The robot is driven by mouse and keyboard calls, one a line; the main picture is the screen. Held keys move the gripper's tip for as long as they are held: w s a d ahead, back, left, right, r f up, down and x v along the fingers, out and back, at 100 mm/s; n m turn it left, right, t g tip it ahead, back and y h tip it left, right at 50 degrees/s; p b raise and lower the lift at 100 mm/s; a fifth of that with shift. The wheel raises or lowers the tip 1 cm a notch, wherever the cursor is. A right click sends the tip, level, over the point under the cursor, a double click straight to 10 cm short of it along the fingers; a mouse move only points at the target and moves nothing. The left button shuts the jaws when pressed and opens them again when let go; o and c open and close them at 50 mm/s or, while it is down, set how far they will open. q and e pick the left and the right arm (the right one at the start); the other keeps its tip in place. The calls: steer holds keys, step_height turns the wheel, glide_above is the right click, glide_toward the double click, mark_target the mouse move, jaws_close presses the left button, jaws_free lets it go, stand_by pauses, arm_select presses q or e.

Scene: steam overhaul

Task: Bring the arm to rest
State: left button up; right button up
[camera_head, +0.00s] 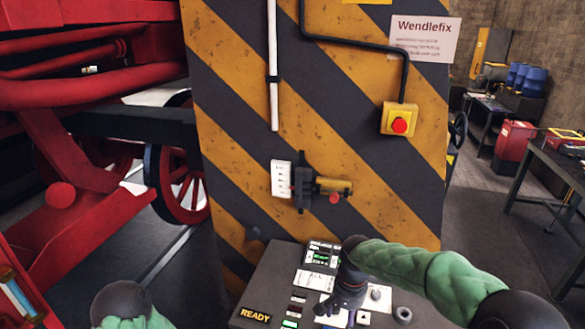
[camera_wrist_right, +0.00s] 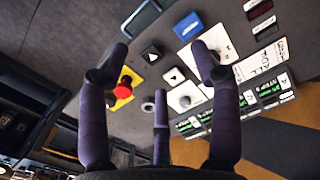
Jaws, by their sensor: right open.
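My right arm, in a green sleeve, reaches in from the right in the head view. Its gripper (camera_head: 345,290) hangs over the sloped control panel (camera_head: 262,290). In the right wrist view this gripper (camera_wrist_right: 162,65) has its fingers spread, with nothing between them. Below the fingers are a blue button (camera_wrist_right: 188,26), a white arrow button (camera_wrist_right: 174,76), a pale round knob (camera_wrist_right: 185,98) and a red mushroom button (camera_wrist_right: 121,95) on a yellow plate. I cannot tell whether a finger touches the panel. Part of my left arm shows at bottom left; its gripper is out of view.
A striped yellow-black pillar (camera_head: 240,90) stands behind the panel, carrying a yellow box with a red button (camera_head: 399,125) and a brass-coloured fitting (camera_head: 333,187). Red locomotive parts (camera_head: 90,90) fill the left. A workbench (camera_head: 550,170) stands right, with open floor before it.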

steer(key=s+a+f+n+y+b, duration=0.1)
steer(key=s+a+f+y+b, duration=0.35)
steer(key=f, duration=1.05)
steer(key=s+f+n+h+b, duration=0.15)
steer(key=s+f, duration=0.65)
steer(key=f, duration=0.8)
steer(key=s+f+b, duration=0.3)
steer(key=s+f, duration=0.4)
steer(key=s, duration=0.2)
steer(key=shift+s+d+f+t, duration=0.2)
steer(key=shift+s+d+t, duration=0.1)
steer(key=shift+d, duration=0.1)
